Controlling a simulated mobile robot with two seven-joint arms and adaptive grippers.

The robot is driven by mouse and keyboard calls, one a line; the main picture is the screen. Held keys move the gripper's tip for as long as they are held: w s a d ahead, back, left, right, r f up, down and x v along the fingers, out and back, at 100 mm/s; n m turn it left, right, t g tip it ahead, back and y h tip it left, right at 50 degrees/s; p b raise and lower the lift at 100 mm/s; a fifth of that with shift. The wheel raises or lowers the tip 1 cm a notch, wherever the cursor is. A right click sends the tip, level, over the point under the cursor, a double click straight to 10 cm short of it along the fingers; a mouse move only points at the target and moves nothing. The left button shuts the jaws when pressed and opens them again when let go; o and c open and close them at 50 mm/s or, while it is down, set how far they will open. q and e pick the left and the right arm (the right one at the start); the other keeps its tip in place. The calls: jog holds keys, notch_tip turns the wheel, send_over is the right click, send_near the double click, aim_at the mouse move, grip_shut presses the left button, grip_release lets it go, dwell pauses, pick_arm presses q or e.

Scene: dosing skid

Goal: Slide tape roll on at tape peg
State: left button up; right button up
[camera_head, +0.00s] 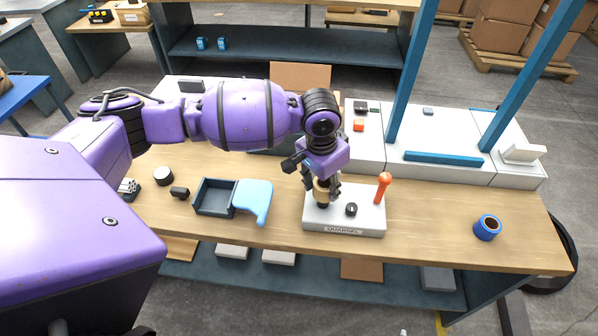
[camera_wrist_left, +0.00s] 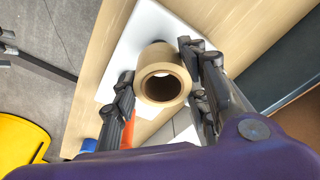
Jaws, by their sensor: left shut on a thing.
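A tan tape roll (camera_head: 321,193) is between the fingers of my left gripper (camera_head: 322,188), which is shut on it. The gripper points down over the left part of a pale block (camera_head: 345,226) with a nameplate on its front. In the left wrist view the roll (camera_wrist_left: 157,54) sits between the two fingers, and I look into its open hole. A dark part shows just under the roll in the head view. I cannot tell whether it is the tape peg or whether the roll is around it. My right gripper is not in view.
On the block stand a black knob (camera_head: 351,209) and an upright orange handle (camera_head: 383,187), close to the right of the gripper. A blue roll (camera_head: 488,228) lies farther right. A dark tray (camera_head: 214,197) and light blue piece (camera_head: 254,199) lie to the left. Wood between block and blue roll is clear.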

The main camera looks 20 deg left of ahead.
aim_at(324, 194)
pick_arm(q)
jog(key=shift+w+r, duration=0.1)
jog(key=shift+r, duration=0.05)
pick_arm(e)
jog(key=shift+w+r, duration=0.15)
pick_arm(q)
jog(key=shift+f+b, duration=0.3)
jog(key=shift+f, duration=2.05)
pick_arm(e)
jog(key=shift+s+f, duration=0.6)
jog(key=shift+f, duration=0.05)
pick_arm(q)
jog(key=o, duration=1.2)
jog(key=shift+o, duration=0.2)
jog(key=shift+r, duration=0.1)
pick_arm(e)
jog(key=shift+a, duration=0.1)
pick_arm(q)
notch_tip(324, 194, up, 12)
jog(key=s, duration=0.1)
jog(key=shift+s+a, duration=0.35)
jog(key=shift+a, duration=0.05)
jog(key=shift+f, duration=0.2)
